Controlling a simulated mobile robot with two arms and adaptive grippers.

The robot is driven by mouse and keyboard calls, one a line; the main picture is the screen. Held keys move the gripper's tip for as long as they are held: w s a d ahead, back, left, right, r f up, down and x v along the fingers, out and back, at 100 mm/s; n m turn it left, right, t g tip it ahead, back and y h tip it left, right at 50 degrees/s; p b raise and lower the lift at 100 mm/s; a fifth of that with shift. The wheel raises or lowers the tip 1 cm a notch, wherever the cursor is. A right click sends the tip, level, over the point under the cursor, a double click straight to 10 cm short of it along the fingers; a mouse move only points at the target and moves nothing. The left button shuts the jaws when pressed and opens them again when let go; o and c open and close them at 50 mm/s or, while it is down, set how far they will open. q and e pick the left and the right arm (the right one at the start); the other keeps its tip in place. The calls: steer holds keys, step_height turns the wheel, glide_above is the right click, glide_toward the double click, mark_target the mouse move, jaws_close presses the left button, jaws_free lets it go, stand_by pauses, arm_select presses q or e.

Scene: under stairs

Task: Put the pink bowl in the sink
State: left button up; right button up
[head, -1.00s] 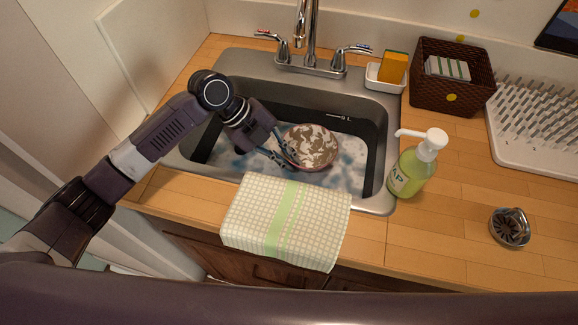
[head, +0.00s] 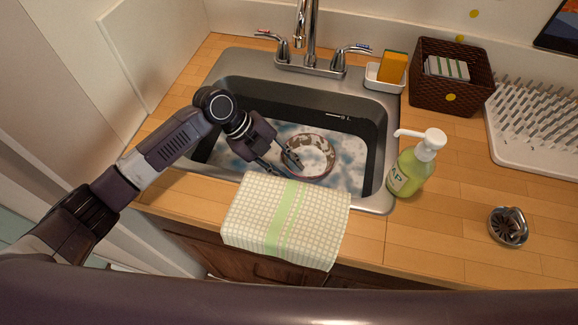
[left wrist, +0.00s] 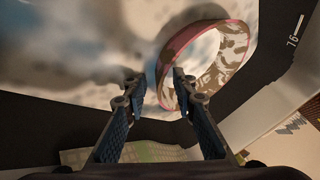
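The bowl (head: 322,146), with a pink rim and brown-and-white pattern, is inside the grey sink (head: 374,170), amid cloudy blue-white water or suds. Its lower part is hard to see. In the left wrist view, the bowl (left wrist: 234,42) lies just beyond and to the right of the fingertips. My left gripper (head: 280,164) reaches down into the sink at the bowl's left side. In the left wrist view, its two fingers (left wrist: 155,80) are apart with nothing held between them. The right finger is close against the bowl's edge; contact is unclear. My right gripper is out of view.
A checked towel (head: 250,215) hangs over the sink's front edge. The faucet (head: 311,35) stands behind. A soap bottle (head: 408,172) is right of the sink, with a sponge holder (head: 374,79), brown basket (head: 430,95), dish rack (head: 530,155) and metal piece (head: 508,227) on the counter.

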arm_select(q)
steer(key=p+v, duration=0.6)
steer(key=v, duration=0.6)
steer(key=shift+d+r, duration=0.1)
